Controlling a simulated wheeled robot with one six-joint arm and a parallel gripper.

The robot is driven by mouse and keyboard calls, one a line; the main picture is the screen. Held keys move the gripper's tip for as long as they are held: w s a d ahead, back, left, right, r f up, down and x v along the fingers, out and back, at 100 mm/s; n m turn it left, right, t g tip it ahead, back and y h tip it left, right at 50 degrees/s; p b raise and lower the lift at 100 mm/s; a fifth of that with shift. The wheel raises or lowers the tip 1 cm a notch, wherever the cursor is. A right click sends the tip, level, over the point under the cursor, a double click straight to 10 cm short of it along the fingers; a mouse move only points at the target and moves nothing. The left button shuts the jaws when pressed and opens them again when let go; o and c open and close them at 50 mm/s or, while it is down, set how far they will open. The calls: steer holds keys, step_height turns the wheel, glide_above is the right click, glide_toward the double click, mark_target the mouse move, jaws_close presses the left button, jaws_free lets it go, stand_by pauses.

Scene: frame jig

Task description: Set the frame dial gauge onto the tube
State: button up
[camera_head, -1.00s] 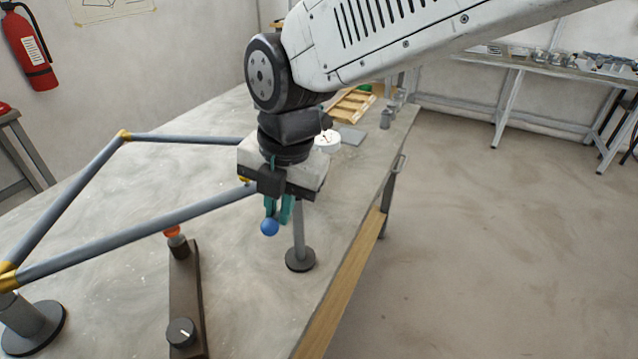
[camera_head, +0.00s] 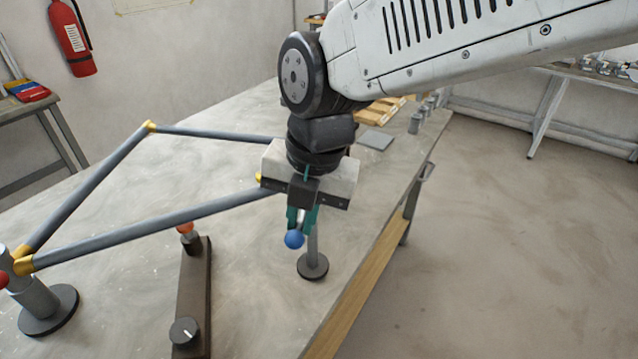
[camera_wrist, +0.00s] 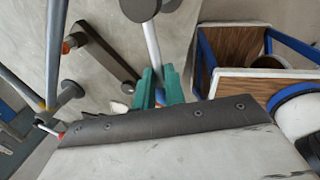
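The frame of grey-blue tubes with yellow corner joints spans the left of the head view; its near tube (camera_head: 150,226) runs up to the right behind my gripper. Tubes also show at the left of the wrist view (camera_wrist: 55,50). My gripper (camera_head: 301,224) points down above the table, its teal fingers apart; in the wrist view the fingers (camera_wrist: 159,80) have a gap with a pale post behind. A blue ball (camera_head: 294,239) shows just below the fingertips; I cannot tell whether it touches them. I cannot make out the dial gauge for certain in either current view.
A post on a black round base (camera_head: 313,266) stands behind the fingers. A dark bar (camera_head: 193,295) with an orange tip and a knob lies on the table (camera_head: 110,310). A wood-and-blue box (camera_wrist: 250,45) shows in the wrist view. The floor at right is clear.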

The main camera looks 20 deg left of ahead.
steer(key=o, duration=0.3)
steer(key=shift+w+d, duration=0.15)
steer(key=shift+w, duration=0.15)
steer(key=shift+o, duration=0.2)
steer(key=shift+s, duration=0.15)
step_height(320, 180, up, 8)
steer(key=d, duration=0.1)
steer(key=shift+f, duration=0.15)
steer(key=shift+d, duration=0.1)
